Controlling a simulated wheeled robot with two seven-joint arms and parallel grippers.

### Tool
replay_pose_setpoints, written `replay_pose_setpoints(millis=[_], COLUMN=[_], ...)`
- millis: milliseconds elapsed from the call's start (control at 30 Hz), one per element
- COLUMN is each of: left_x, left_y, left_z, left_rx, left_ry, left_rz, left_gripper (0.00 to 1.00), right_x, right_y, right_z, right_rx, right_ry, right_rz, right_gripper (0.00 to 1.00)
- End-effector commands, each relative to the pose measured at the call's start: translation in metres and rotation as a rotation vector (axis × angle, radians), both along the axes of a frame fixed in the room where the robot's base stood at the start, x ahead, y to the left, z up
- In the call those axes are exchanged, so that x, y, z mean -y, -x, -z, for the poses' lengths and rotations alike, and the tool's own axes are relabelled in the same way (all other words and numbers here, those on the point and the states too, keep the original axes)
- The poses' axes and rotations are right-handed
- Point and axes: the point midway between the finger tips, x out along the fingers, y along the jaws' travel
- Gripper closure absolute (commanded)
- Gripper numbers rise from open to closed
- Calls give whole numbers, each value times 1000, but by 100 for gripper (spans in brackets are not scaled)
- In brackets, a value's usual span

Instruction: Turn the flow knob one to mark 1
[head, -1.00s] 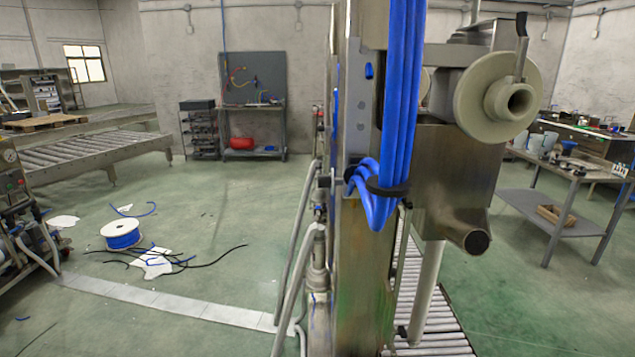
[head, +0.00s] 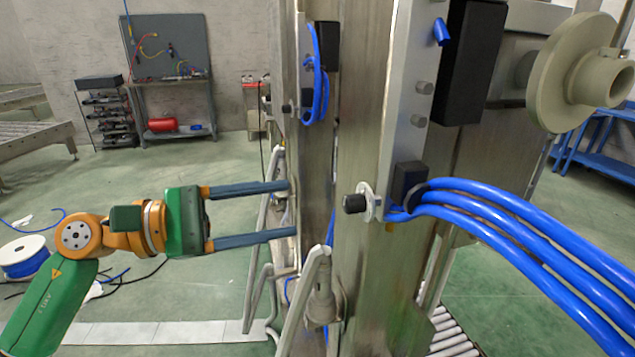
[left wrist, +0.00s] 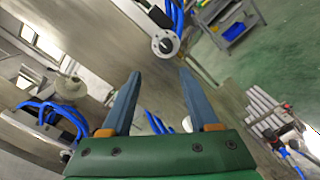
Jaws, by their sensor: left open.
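A small black knob (head: 355,204) sticks out to the left from a round metal plate on the near steel post, in the middle of the head view. In the left wrist view a knob with a pale round plate (left wrist: 165,43) shows beyond the fingertips. I cannot read any marks or tell which knob is number one. A second small black knob (head: 287,108) is on the post farther back. My left gripper (head: 293,210) is open and empty, left of the near knob and apart from it; its fingers also show in the left wrist view (left wrist: 160,73). My right gripper is not in view.
Blue hoses (head: 500,225) sweep right from the near post. A pale flanged spool (head: 572,75) juts out at upper right. Grey pipes (head: 318,285) stand below the gripper. A workbench (head: 175,105) is far back; the floor at left is mostly open.

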Motion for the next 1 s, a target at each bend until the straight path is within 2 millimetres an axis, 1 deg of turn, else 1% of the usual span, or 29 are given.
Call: replay_pose_setpoints(millis=[67,167,200,333,467,667,767,800,900,1000], left_x=[8,28,36,58,67,68,68,68,68,68], left_y=[2,-4,-7,-14,-17,-18,-18,-18,-17,-17], left_z=[-5,-9,-9,-8,-4,-1,-1,-1,-1,-1], left_rx=[39,37,34,32,32,31,31,30,30,30], left_ry=[-35,-31,-29,-26,-27,-25,-25,-25,-25,-24], left_rz=[8,9,11,8,6,5,5,5,5,6], left_gripper=[39,39,39,39,39,39,64,74,100,100], right_x=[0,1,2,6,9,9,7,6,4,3], right_y=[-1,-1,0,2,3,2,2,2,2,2], right_z=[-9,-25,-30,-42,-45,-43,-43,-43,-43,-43], right_rx=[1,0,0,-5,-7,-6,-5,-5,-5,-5], right_ry=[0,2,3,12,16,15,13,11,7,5], right_rz=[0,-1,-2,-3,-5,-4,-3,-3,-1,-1], right_gripper=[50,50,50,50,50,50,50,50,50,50])
